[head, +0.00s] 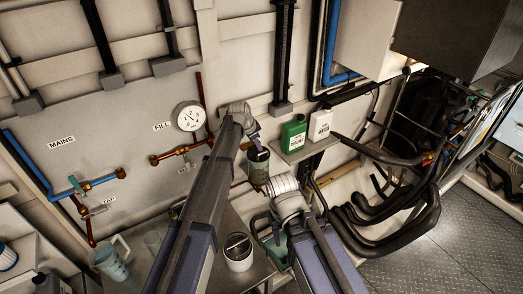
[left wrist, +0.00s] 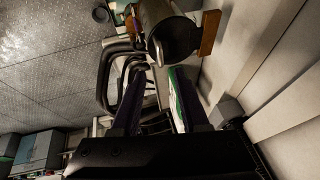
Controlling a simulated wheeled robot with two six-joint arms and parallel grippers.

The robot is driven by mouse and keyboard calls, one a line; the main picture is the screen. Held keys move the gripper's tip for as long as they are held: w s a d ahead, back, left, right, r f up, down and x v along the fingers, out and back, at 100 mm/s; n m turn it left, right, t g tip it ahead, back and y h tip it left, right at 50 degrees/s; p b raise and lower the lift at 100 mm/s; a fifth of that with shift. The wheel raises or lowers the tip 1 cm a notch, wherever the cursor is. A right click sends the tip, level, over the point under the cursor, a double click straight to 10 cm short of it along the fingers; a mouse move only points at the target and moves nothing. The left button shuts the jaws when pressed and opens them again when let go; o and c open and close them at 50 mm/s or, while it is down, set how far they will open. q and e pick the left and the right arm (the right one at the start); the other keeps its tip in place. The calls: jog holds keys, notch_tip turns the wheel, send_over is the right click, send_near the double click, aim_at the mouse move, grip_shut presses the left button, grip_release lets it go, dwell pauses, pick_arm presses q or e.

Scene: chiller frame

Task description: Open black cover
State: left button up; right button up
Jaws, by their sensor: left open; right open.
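A dark cylindrical canister (head: 258,168) stands upright near the wall in the head view. I cannot tell whether its dark top is the black cover. A dark metallic cylinder (left wrist: 174,38) shows beyond my left fingertips in the left wrist view. My left gripper (head: 255,138) is open and empty, just above the canister's top; I cannot tell whether it touches. In the left wrist view its two fingers (left wrist: 160,92) are spread. My right gripper (head: 275,232) is open, lower, beside a green container (head: 277,252), and partly hidden by its wrist.
A green bottle (head: 294,133) and a white bottle (head: 320,125) stand on a small shelf right of the canister. Black hoses (head: 390,222) crowd the right. A gauge (head: 190,116) and copper pipes line the wall.

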aim_at(260, 155)
pick_arm(q)
jog(key=b+x, duration=0.6)
jog(key=x, duration=0.1)
jog(key=shift+w+d+f, duration=0.1)
jog(key=shift+f, duration=0.1)
grip_shut()
dwell(1.3)
